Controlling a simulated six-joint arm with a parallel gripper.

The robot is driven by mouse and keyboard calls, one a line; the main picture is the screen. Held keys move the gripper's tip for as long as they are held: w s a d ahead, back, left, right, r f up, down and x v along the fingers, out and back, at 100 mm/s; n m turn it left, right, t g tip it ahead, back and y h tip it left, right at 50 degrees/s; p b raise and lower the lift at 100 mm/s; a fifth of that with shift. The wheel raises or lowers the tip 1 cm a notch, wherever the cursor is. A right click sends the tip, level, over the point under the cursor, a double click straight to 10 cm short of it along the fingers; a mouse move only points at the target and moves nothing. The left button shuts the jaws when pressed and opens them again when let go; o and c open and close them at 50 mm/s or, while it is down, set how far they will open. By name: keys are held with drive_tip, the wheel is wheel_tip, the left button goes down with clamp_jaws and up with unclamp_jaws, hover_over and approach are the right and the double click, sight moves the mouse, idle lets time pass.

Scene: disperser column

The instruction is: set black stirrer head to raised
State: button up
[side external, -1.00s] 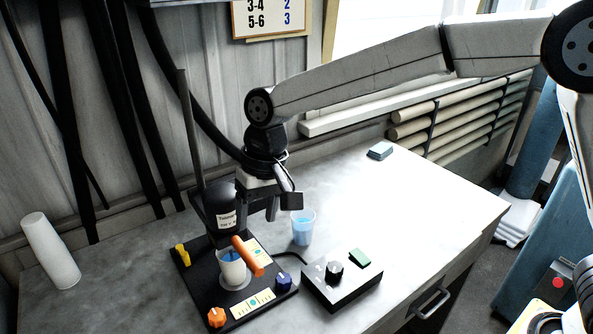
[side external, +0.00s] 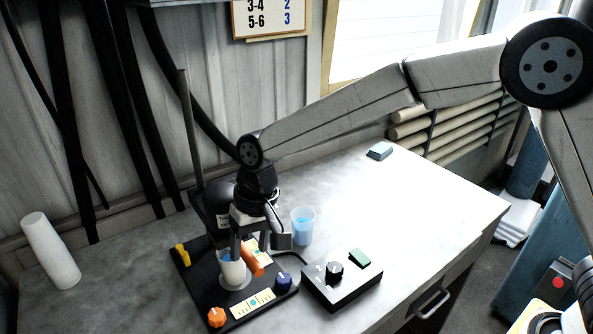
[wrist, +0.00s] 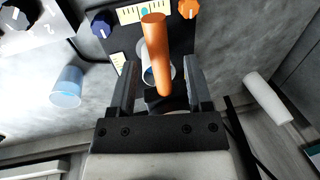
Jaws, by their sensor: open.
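The black stirrer head (side external: 207,196) sits low on its column (side external: 190,130), over a white cup with blue liquid (side external: 233,270); my gripper hides part of it in the side view. An orange handle (side external: 254,262) sticks out from it. In the wrist view the orange handle (wrist: 156,50) lies between my two fingers, with a visible gap on each side. My gripper (wrist: 160,75) is open, around the handle and apart from it. In the side view my gripper (side external: 255,246) is low in front of the head.
A black base plate (side external: 195,285) carries orange, blue and yellow knobs. A control box (side external: 340,290) with a black knob and a cup of blue liquid (side external: 303,226) stand to the right. A white cylinder (side external: 50,250) stands left. The table's right side is mostly clear.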

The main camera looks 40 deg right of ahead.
drive_tip(key=shift+a+f, duration=0.15)
drive_tip(key=shift+f, duration=0.45)
clamp_jaws()
idle(1.1)
